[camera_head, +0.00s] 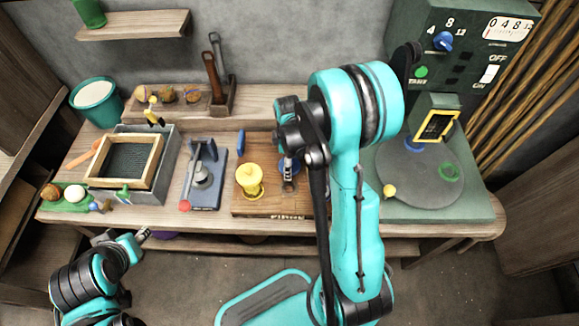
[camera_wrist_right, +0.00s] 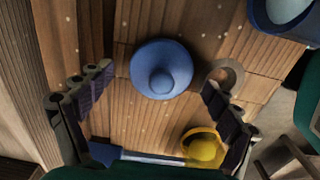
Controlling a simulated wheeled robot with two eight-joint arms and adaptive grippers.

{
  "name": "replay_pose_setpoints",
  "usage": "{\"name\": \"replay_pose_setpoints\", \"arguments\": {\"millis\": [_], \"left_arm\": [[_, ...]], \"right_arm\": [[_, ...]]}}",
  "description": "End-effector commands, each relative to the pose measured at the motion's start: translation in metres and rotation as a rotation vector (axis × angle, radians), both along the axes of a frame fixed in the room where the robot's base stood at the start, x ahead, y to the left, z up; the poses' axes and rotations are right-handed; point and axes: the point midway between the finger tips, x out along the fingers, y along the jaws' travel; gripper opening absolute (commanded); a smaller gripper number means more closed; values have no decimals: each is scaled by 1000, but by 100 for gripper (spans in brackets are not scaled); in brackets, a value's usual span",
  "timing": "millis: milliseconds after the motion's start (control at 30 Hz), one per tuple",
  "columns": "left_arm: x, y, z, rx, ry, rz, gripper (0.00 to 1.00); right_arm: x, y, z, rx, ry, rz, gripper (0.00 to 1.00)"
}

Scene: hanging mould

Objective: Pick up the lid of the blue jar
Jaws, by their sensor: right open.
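A round blue lid with a knob (camera_wrist_right: 162,69) shows from above in the right wrist view, between and beyond my fingertips. Whether it rests on a jar is hidden from this angle. In the head view the blue piece (camera_head: 289,166) is mostly covered by my right gripper (camera_head: 288,184). My right gripper (camera_wrist_right: 150,90) is open and empty above the wooden board (camera_head: 272,206), with the fingers on either side and apart from the lid. My left gripper (camera_head: 143,235) is low at the left, in front of the bench; its jaws are too small to read.
A yellow lidded jar (camera_head: 249,180) stands left of the blue piece. A blue-rimmed open container (camera_wrist_right: 290,15) is at the wrist view's upper right. A blue-based tool (camera_head: 203,180) and framed tray (camera_head: 125,160) are left; a turntable (camera_head: 420,180) is right.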

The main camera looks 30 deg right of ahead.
Motion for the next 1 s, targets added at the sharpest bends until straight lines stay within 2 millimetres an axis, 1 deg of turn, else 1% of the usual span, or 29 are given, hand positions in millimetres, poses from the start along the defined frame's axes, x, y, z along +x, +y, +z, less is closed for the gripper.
{"name": "replay_pose_setpoints", "arguments": {"millis": [133,167,200,300,600,700,767,867,1000], "left_arm": [[0,0,2,0,0,0,40],[0,0,2,0,0,0,40],[0,0,2,0,0,0,40],[0,0,2,0,0,0,40],[0,0,1,0,0,0,40],[0,0,4,0,0,0,40],[0,0,8,0,0,0,40],[0,0,18,0,0,0,40],[0,0,32,0,0,0,40]], "right_arm": [[0,0,2,0,0,0,91],[0,0,2,0,0,0,83],[0,0,2,0,0,0,72],[0,0,2,0,0,0,49],[0,0,2,0,0,0,48],[0,0,6,0,0,0,48],[0,0,14,0,0,0,48],[-1,0,33,0,0,0,48],[0,0,65,-1,1,0,48]]}}
